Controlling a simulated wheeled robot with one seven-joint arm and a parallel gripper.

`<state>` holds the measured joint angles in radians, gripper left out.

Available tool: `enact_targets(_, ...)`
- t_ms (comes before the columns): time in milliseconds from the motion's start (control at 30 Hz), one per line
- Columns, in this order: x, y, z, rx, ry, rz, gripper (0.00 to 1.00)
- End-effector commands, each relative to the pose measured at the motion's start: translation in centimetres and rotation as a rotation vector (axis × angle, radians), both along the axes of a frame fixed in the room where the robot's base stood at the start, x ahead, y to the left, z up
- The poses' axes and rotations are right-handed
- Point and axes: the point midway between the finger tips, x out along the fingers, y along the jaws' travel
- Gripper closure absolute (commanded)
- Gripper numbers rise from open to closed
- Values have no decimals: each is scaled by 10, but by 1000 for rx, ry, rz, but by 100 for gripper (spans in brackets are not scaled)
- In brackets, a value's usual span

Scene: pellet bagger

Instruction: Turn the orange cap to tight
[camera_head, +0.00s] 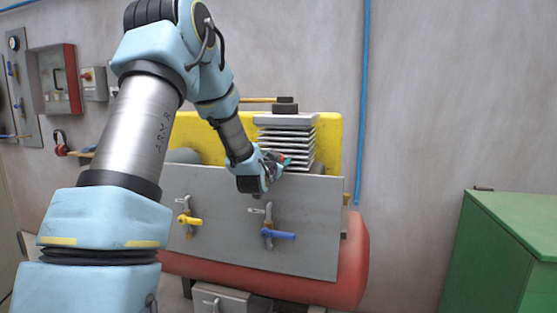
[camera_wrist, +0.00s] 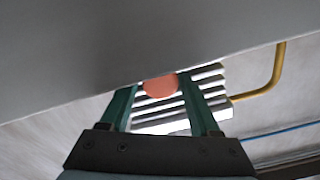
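The orange cap (camera_wrist: 160,86) shows in the wrist view as a small round orange shape between the tips of my gripper's two green fingers (camera_wrist: 160,92). A thin gap seems to show on each side of it, so the fingers look open around or just short of it; contact cannot be told. Its top edge meets the edge of a grey panel. In the head view my gripper (camera_head: 277,158) is above the grey panel's top edge, beside the finned stack. A small orange-red spot shows there by the fingertips, mostly hidden. Any marking for tight is not visible.
The grey panel (camera_head: 215,262) carries a yellow-handled valve (camera_head: 190,219) and a blue-handled valve (camera_head: 278,234). The pale finned stack (camera_head: 287,140) stands close behind my gripper, before a yellow plate (camera_head: 328,135). A red tank (camera_head: 352,262) lies below. A green cabinet (camera_head: 515,240) stands right.

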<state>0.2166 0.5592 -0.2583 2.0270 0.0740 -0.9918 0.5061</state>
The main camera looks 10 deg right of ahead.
Motion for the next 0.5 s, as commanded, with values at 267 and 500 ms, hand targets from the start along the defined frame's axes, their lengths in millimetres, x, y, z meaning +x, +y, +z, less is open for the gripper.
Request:
enact_targets(267,0,0,0,-1,0,0,22)
enact_targets(500,-10,5,0,-2,-1,0,22)
